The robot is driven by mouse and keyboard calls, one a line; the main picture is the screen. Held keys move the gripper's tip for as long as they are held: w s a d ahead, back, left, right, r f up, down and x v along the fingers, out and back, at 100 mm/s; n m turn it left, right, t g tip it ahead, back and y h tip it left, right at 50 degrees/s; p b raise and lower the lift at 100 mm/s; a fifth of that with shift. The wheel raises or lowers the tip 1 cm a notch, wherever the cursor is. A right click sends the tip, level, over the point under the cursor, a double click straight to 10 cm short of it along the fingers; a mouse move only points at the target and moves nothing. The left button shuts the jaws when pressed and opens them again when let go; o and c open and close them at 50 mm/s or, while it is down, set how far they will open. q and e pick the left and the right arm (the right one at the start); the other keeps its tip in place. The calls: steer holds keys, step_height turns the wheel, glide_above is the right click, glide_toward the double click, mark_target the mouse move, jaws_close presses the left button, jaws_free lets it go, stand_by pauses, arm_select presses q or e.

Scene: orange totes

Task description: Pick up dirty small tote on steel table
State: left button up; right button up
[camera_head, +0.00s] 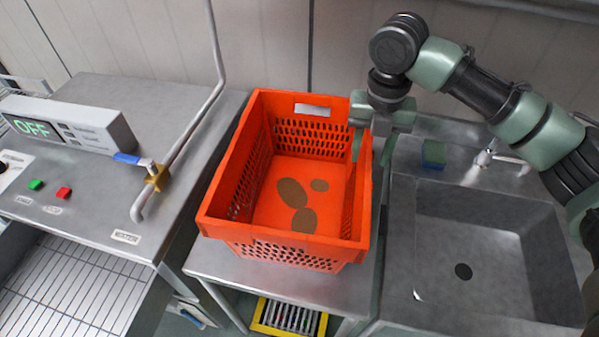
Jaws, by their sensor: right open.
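The small orange tote (285,244) stands upright on the steel table (215,262). Brown dirt patches (292,193) mark its inside floor. Its walls are perforated, and the far wall has a handle slot. My right gripper (372,158) is open at the tote's right rim, near the far right corner. One finger shows on the inner side of the right wall and the other on the outer side. I cannot tell whether the fingers touch the wall. My left gripper is not in view.
A steel sink (485,240) with a faucet (497,158) is on the right, with a green and blue sponge (433,154) on its back ledge. A control box reading OFF (68,124) and a bent water pipe (190,120) stand on the left counter. A yellow-framed grate (288,316) lies below.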

mark_target(368, 158)
step_height(368, 158, down, 2)
steer(key=shift+a+f+p, duration=0.15)
steer(key=shift+f+p, duration=0.05)
steer(key=shift+p, duration=0.1)
steer(key=shift+w+f, duration=0.1)
steer(key=shift+f, duration=0.35)
jaws_close()
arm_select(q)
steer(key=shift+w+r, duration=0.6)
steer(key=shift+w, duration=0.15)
arm_select(e)
steer(key=shift+r, duration=0.15)
